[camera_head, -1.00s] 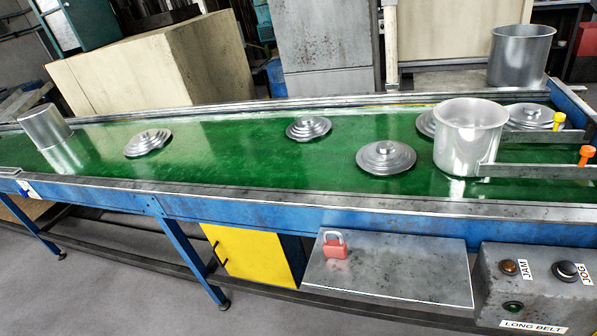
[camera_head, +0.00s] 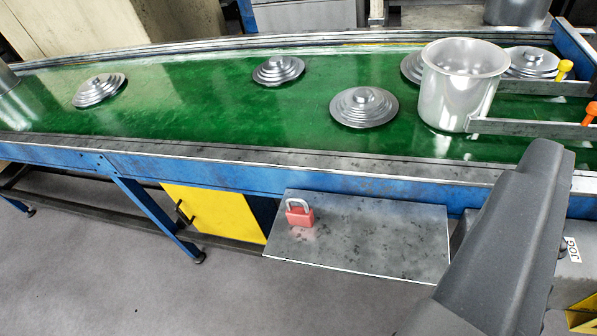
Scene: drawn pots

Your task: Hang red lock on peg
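The red lock (camera_head: 299,213), a padlock with a pale metal shackle, stands on the left part of a grey metal shelf (camera_head: 375,235). The shelf juts out from the front of the blue conveyor frame. A dark grey part of my own arm rises from the lower right, apart from the lock, and covers the right end of the shelf area. My gripper's fingertips do not show, so I cannot see whether they are open or shut. I cannot make out a peg for the lock in this view.
A green conveyor belt (camera_head: 225,120) carries several grey pot lids and a silver pot (camera_head: 460,85) beside metal guide bars. A yellow door (camera_head: 212,215) with a black handle is left of the shelf. The grey floor in front is clear. My arm mostly hides a control box.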

